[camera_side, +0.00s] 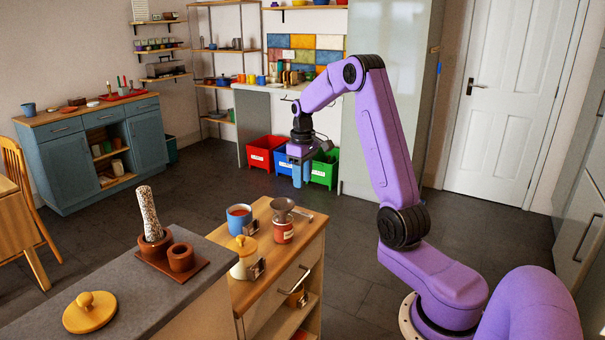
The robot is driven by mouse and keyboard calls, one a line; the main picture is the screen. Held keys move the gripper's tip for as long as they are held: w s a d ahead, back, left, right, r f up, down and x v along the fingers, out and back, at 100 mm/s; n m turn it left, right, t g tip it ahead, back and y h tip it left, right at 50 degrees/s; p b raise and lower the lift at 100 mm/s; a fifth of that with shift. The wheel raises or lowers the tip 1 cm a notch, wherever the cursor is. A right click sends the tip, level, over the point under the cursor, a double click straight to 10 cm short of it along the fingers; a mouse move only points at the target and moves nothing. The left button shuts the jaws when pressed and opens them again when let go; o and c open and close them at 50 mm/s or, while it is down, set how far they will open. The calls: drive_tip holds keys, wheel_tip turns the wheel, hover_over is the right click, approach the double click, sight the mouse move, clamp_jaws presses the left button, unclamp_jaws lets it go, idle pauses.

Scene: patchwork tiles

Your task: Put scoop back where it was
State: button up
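A small grey metal utensil (303,214), perhaps the scoop, lies at the right back of the wooden cabinet top (262,285). It is too small to identify surely. A grey-brown funnel (283,207) sits on a red jar (283,233) just left of it. My gripper (301,180) hangs pointing down in the air, above and behind the cabinet in the picture. Its blue fingers look close together. The gap between them cannot be made out, and I see nothing held in them.
On the cabinet also stand a blue cup (238,219) and a cream jar with yellow lid (243,257). Left, a grey counter (130,300) holds a yellow lid (90,312) and brown pots on a tray (168,264). Coloured bins (266,153) stand behind my gripper.

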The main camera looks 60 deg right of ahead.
drive_tip(key=a+r+n, duration=0.1)
drive_tip(key=a, duration=0.4)
drive_tip(key=a+n, duration=0.1)
drive_tip(key=a, duration=0.3)
drive_tip(key=a+r+n, duration=0.1)
drive_tip(key=a, duration=0.4)
drive_tip(key=shift+s+a+r, duration=0.35)
drive_tip(key=s+a+n, duration=0.6)
drive_tip(key=s+a, duration=1)
drive_tip(key=s, duration=0.1)
drive_tip(key=s+n, duration=0.3)
drive_tip(key=s, duration=0.8)
drive_tip(key=shift+s+a+f+n, duration=0.3)
drive_tip(key=shift+f, duration=0.1)
